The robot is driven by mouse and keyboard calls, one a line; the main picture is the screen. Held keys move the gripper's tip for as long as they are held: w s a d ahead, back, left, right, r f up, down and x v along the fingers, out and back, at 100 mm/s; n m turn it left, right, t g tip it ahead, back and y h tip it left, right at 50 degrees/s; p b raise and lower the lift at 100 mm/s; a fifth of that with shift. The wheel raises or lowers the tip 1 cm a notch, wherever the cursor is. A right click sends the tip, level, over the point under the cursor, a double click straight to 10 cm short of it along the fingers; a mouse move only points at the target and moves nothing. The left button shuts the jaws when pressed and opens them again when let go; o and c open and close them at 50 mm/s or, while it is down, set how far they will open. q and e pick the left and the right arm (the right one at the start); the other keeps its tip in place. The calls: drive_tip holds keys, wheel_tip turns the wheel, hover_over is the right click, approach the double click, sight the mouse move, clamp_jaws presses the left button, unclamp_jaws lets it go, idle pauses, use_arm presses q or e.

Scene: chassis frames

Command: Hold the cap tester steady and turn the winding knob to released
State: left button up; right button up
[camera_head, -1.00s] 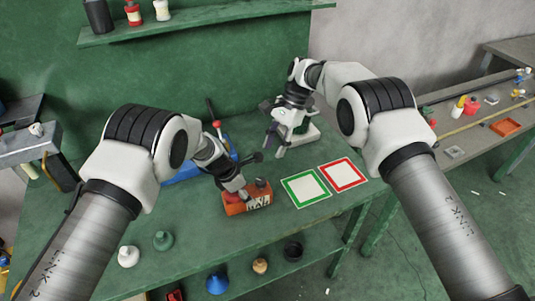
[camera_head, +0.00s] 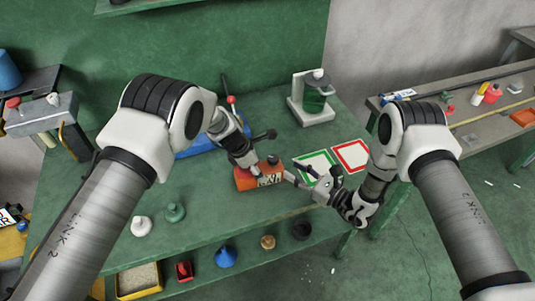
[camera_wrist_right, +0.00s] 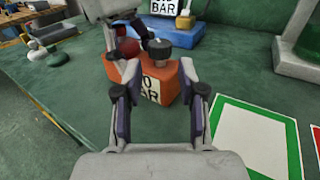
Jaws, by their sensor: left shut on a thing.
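The cap tester is an orange block (camera_head: 244,183) with a white printed label, on the green bench; it also shows in the right wrist view (camera_wrist_right: 168,72). A dark ribbed knob (camera_wrist_right: 160,49) stands on its top, and shows in the head view (camera_head: 273,159). My left gripper (camera_head: 253,166) is shut on the tester at its left part; its fingertips are partly hidden. My right gripper (camera_wrist_right: 159,92) is open and empty, to the right of the tester, fingers pointing at its labelled face and apart from it. The knob lies beyond the fingertips.
A green-framed card (camera_head: 312,157) and a red-framed card (camera_head: 350,155) lie right of the tester. A blue device (camera_head: 197,148) with a lever stands behind it. A grey stand (camera_head: 308,116) is at the back right. Several small items sit along the shelf below the front edge.

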sight(267, 162)
drive_tip(key=x, duration=1)
drive_tip(key=shift+w+a, duration=0.2)
drive_tip(key=shift+a, duration=0.15)
clamp_jaws()
